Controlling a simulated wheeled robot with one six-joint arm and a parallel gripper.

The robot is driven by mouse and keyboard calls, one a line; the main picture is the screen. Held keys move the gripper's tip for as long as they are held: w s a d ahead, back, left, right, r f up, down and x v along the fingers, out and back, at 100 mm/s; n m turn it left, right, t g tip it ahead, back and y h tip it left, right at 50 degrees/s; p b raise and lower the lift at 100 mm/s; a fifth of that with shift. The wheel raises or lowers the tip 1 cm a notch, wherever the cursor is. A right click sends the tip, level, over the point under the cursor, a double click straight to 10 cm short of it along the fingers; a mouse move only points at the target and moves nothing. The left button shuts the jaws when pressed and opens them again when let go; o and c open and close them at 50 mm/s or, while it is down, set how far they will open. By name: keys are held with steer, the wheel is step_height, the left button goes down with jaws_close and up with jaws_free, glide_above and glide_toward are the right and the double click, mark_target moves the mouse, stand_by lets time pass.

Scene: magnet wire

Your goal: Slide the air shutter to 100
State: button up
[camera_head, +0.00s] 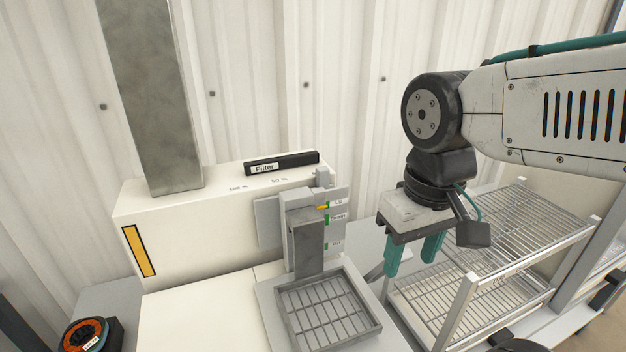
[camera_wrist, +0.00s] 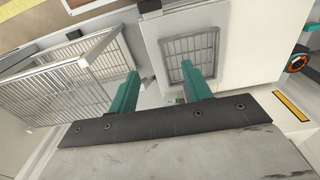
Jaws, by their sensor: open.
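A cream machine (camera_head: 190,235) stands in the middle of the head view. Small percent marks are printed on its top; the left one seems to read 100 and the middle one 50. A small grey upright tab (camera_head: 322,177) stands at the right end of this row and may be the air shutter's slider; I cannot tell for sure. My gripper (camera_head: 411,268) has two teal fingers, open and empty, pointing down. It hangs to the right of the machine, apart from the tab. The wrist view shows both fingers (camera_wrist: 160,75) with nothing between them.
A black bar labelled Filter (camera_head: 282,162) lies on the machine's top. A grey metal duct (camera_head: 152,95) rises at its left. A grated tray (camera_head: 328,312) and a labelled panel with a yellow pointer are at its front. A wire rack (camera_head: 500,245) stands right; a wire spool (camera_head: 87,336) sits lower left.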

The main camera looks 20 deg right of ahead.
steer(key=w+g, duration=0.1)
steer(key=w, duration=1.1)
steer(key=r, duration=0.2)
glide_above(322, 168)
steer(key=shift+d+f, duration=0.1)
steer(key=shift+f, duration=0.15)
step_height(322, 168, down, 8)
steer(key=shift+r, duration=0.25)
jaws_close()
